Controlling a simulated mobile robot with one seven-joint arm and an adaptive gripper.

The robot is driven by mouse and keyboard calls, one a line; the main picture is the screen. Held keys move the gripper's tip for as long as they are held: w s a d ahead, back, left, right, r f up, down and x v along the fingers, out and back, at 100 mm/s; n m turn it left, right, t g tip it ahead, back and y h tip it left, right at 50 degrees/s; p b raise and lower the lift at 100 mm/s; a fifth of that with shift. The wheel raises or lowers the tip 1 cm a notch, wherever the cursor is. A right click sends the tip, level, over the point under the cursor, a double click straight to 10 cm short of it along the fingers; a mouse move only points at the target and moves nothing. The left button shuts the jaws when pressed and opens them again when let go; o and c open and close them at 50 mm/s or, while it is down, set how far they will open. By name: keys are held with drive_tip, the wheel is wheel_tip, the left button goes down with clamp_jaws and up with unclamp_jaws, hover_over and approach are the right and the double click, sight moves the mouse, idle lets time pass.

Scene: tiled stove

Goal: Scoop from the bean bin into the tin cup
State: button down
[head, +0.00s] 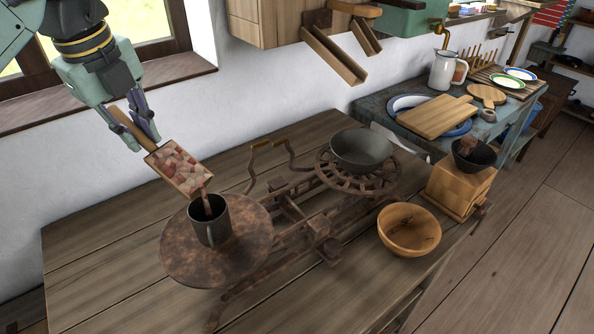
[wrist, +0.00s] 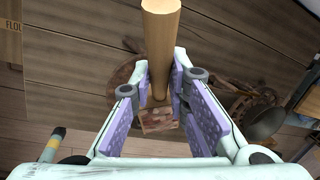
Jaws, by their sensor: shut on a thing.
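My gripper (head: 143,132) is shut on the wooden handle (wrist: 160,50) of a scoop. The scoop's square pan (head: 180,168) holds reddish-brown beans and is tilted down to the right. Its front edge is above the dark metal tin cup (head: 211,230). A short reddish-brown stream (head: 206,201) runs from that edge into the cup's mouth. The cup stands upright on the rusty round left plate (head: 178,255) of a scale. In the wrist view the pan (wrist: 160,122) shows below the handle; the cup is hidden there. I cannot tell which container is the bean bin.
The scale's right pan holds a dark bowl (head: 362,150). A wooden bowl (head: 409,230) and a wooden box mill (head: 459,188) stand to the right. A wall cabinet (head: 262,22) with wooden chutes (head: 334,56) hangs behind. The table's left front (head: 110,265) is bare.

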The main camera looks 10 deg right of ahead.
drive_tip(key=shift+s+d+r+t+y+b, duration=0.15)
drive_tip(key=shift+s+d+r+t+y, duration=0.15)
drive_tip(key=shift+r+t+y, duration=0.15)
drive_tip(key=shift+s+d+r+t+y+b, duration=0.15)
drive_tip(key=shift+s+d+r+t+y, duration=0.1)
drive_tip(key=shift+r+t+y, duration=0.15)
drive_tip(key=shift+d+r, duration=0.1)
drive_tip(key=shift+r, duration=0.05)
idle(1.8)
drive_tip(key=shift+s+d+r+t+y, duration=0.1)
drive_tip(key=shift+s+r+t+y, duration=0.05)
drive_tip(key=shift+t+y, duration=0.1)
idle(5.0)
